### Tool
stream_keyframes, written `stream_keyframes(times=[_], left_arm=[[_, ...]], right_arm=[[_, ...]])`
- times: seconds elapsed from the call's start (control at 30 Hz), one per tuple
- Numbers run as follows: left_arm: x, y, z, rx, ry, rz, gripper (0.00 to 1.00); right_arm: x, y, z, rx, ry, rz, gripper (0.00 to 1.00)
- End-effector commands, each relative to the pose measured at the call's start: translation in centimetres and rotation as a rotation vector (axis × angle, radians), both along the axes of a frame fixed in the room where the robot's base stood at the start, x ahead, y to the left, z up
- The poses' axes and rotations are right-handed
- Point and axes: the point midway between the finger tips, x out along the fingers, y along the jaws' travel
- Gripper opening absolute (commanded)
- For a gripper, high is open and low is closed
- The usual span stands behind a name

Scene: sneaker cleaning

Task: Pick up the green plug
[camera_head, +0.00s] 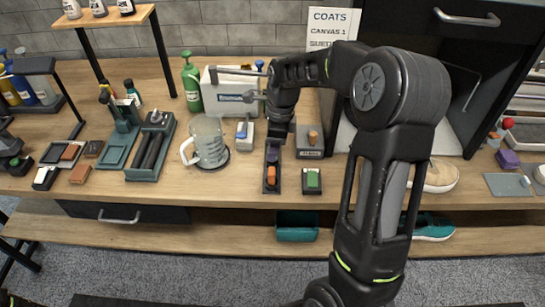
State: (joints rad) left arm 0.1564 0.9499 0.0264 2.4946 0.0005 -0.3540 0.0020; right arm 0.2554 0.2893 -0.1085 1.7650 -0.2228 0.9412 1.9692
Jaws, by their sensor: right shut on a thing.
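A green plug-like block (312,178) sits in a small dark holder on the front part of the bench. My right gripper (274,146) points down to the left of it, over a narrow dark tray (271,188). It is shut on what looks like a small purple piece (272,154) at the tray's far end; its fingers partly hide this piece. An orange piece (271,173) lies in the same tray. The green block stands apart from the gripper. My left gripper is out of view.
A glass jug (208,142), green bottle (192,85) and white box (232,92) stand left of my right arm. A labelled block (310,142) lies behind the green one. Shoes (438,177) are partly hidden right of my arm. A drawer handle (118,217) projects below the bench.

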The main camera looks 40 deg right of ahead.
Motion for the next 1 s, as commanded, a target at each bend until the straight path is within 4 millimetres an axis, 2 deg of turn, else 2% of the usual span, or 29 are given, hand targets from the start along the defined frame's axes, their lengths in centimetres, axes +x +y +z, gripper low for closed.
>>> stream_keyframes(times=[0.07, 0.67, 0.87, 1.0], left_arm=[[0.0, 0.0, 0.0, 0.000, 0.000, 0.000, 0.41], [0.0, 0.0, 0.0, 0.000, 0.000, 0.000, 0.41], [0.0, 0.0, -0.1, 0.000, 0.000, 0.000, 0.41], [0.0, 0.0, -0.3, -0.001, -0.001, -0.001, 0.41]], right_arm=[[0.0, 0.0, 0.0, 0.000, 0.000, 0.000, 0.00], [0.0, 0.0, 0.3, 0.000, 0.000, 0.000, 0.00], [0.1, 0.0, 1.7, 0.000, -0.002, 0.001, 0.00], [0.1, 0.0, 3.7, -0.001, -0.005, -0.001, 0.00]])
